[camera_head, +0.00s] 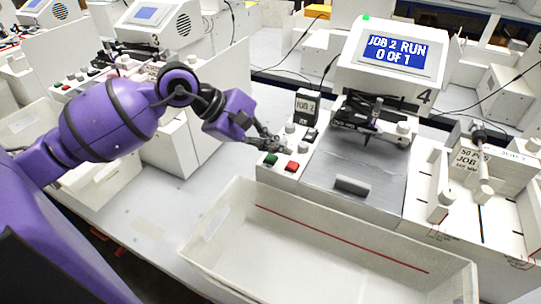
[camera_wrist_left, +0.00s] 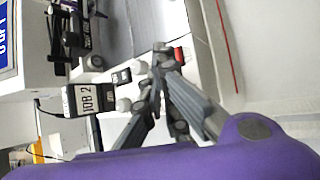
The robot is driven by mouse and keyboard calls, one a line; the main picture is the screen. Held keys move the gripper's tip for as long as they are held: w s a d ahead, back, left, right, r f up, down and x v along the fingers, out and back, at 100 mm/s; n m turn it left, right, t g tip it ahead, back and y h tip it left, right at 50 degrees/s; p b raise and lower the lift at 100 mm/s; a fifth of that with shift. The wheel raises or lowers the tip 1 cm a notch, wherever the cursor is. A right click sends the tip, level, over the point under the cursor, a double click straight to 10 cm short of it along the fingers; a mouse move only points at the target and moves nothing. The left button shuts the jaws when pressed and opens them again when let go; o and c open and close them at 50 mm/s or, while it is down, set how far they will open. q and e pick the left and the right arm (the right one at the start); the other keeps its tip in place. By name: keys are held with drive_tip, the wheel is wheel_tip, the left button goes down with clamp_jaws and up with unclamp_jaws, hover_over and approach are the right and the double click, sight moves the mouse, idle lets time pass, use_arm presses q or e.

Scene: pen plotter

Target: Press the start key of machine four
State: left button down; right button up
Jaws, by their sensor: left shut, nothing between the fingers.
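Machine four (camera_head: 385,75) is white, with a "4" on its side and a blue screen (camera_head: 394,52) reading "JOB 2 RUN 0 OF 1". Its key panel (camera_head: 283,177) carries a green key (camera_head: 270,159), a red key (camera_head: 292,166) and pale knobs. My left gripper (camera_head: 279,142) is shut and empty, its tips over the panel just behind the green key. Whether they touch anything is unclear. In the left wrist view the fingers (camera_wrist_left: 161,58) reach close to the red key (camera_wrist_left: 179,54); the green key is not visible there. My right gripper is not in view.
A small "JOB 2" display (camera_head: 307,106) stands behind the panel. A pen carriage (camera_head: 372,122) sits over the grey bed (camera_head: 350,165). A long white tray (camera_head: 215,235) lies in front. Machine three (camera_head: 155,40) stands to the left, and a white fixture (camera_head: 470,190) to the right.

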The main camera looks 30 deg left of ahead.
use_arm(q)
wheel_tip(320, 180, up, 5)
drive_tip(key=shift+p, duration=0.85)
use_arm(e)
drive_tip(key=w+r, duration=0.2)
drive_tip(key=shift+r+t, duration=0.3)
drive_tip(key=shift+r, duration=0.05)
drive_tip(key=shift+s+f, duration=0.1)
